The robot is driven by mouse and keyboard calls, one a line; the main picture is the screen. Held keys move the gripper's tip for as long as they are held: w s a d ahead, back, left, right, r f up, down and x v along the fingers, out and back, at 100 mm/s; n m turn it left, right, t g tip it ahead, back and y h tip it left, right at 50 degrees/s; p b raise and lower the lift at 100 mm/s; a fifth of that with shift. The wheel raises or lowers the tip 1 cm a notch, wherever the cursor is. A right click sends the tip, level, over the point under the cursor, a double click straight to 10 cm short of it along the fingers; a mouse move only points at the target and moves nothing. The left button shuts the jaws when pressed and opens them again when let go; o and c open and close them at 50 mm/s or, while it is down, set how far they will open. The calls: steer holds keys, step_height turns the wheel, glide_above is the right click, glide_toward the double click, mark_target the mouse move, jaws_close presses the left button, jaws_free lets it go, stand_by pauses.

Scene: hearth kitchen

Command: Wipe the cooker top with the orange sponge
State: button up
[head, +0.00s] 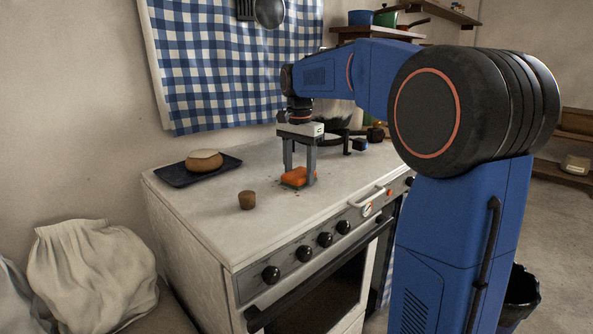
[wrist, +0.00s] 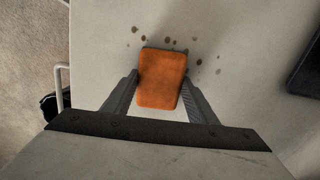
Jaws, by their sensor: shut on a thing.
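The orange sponge (head: 297,177) is on the white cooker top (head: 212,213), near its front edge. My gripper (head: 299,178) points straight down and is shut on the sponge. In the wrist view the sponge (wrist: 161,79) sits between the two grey fingers of my gripper (wrist: 160,88). Several dark brown spots (wrist: 165,40) lie on the cooker top around the sponge's far end and right side. Whether spots lie under the sponge is hidden.
A dark tray (head: 176,174) with a round tan and white item (head: 204,160) lies at the back left of the cooker top. A small brown cylinder (head: 247,200) stands left of the sponge. Dark cookware (head: 334,122) is behind my gripper. Knobs (head: 325,239) line the front.

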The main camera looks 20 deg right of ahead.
mark_target(269, 175)
steer(key=shift+s+d+r, duration=0.1)
steer(key=shift+s+d, duration=0.25)
steer(key=shift+s, duration=0.7)
steer(key=shift+s+d+f, duration=0.1)
steer(key=shift+s+d, duration=0.3)
steer(key=shift+s, duration=0.6)
steer(key=shift+s+d+r, duration=0.1)
steer(key=shift+s+d, duration=0.25)
steer(key=shift+s, duration=0.7)
steer(key=shift+s+a+f, duration=0.1)
steer(key=shift+s+a, duration=0.15)
steer(key=shift+a, duration=0.5)
steer(key=shift+s+a+f, duration=0.1)
steer(key=shift+s+a, duration=0.15)
steer(key=shift+a, duration=0.45)
steer(key=shift+w+a+r, duration=0.1)
steer(key=shift+w+a, duration=0.5)
steer(key=shift+w, duration=1)
steer(key=shift+w+a, duration=0.55)
steer(key=shift+w, duration=1.05)
steer(key=shift+w+a+r, duration=0.1)
steer(key=shift+w+a, duration=0.5)
steer(key=shift+w, duration=1)
steer(key=shift+w+a+f, duration=0.15)
steer(key=shift+w+a, duration=0.15)
steer(key=shift+w, duration=0.55)
steer(key=shift+w+a+f, duration=0.1)
steer(key=shift+w+a, duration=0.2)
steer(key=shift+w, duration=0.5)
